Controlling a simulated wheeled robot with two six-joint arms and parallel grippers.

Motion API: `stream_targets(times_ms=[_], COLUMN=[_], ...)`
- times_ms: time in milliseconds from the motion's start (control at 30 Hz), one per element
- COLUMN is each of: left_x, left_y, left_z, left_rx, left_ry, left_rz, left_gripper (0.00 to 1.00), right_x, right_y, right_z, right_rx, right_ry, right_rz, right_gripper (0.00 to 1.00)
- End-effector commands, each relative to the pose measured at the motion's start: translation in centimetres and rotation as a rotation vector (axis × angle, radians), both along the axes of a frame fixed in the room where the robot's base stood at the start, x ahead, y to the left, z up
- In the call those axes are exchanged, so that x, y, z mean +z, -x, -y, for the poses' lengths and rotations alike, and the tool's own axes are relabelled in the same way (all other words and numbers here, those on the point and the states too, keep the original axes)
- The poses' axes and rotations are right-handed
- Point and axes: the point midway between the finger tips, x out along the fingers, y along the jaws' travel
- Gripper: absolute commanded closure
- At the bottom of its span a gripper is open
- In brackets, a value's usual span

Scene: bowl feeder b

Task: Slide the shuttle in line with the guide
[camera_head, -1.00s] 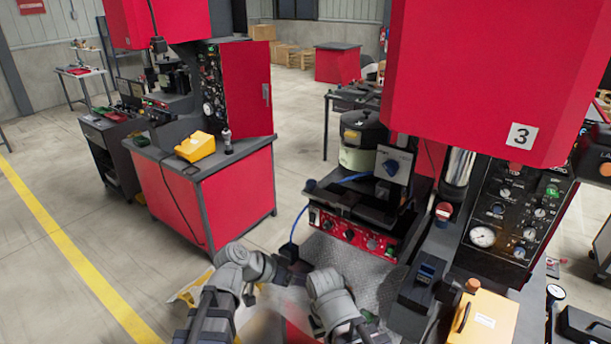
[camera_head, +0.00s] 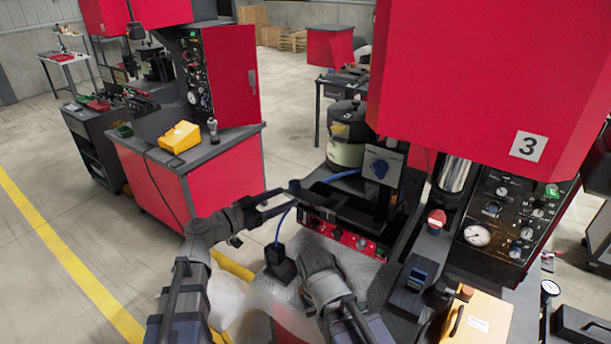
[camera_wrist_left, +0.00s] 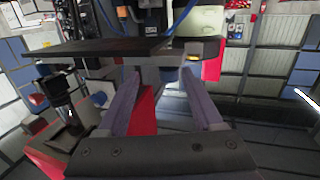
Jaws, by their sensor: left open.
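The bowl feeder (camera_head: 347,135), a dark-topped pale bowl, stands at the back of the press table. In front of it is a dark flat assembly (camera_head: 345,207) above a red control panel (camera_head: 340,236). I cannot tell the shuttle from the guide in it. My left gripper (camera_head: 290,197) is open and empty at the left front corner of this assembly. In the left wrist view its two fingers (camera_wrist_left: 162,85) are spread, with a dark plate (camera_wrist_left: 100,50) beyond them and a small grey block between their tips.
A blue tube (camera_head: 283,215) runs beside my left gripper to a dark box (camera_head: 280,265). The red press housing (camera_head: 470,80) overhangs on the right. A red cabinet (camera_head: 225,180) with a yellow box (camera_head: 180,137) stands at the left. Floor between is clear.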

Motion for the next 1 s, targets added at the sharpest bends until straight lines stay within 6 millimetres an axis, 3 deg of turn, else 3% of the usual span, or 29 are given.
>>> stream_targets(times_ms=[367,800,1000], left_x=[1.1,1.1,1.1], left_y=[-0.8,-4.6,-5.5], left_z=[-0.6,3.9,5.1], left_rx=[0.027,0.025,0.026], left_ry=[0.023,0.024,0.023], left_rz=[0.051,0.049,0.048], left_gripper=[0.32,0.32,0.32], right_x=[0.1,0.1,0.1], right_y=[0.0,0.0,0.0], right_z=[0.0,0.0,0.0], right_rx=[0.000,0.000,0.000], right_ry=[0.000,0.000,0.000], right_rz=[0.000,0.000,0.000], right_gripper=[1.00,1.00,1.00])
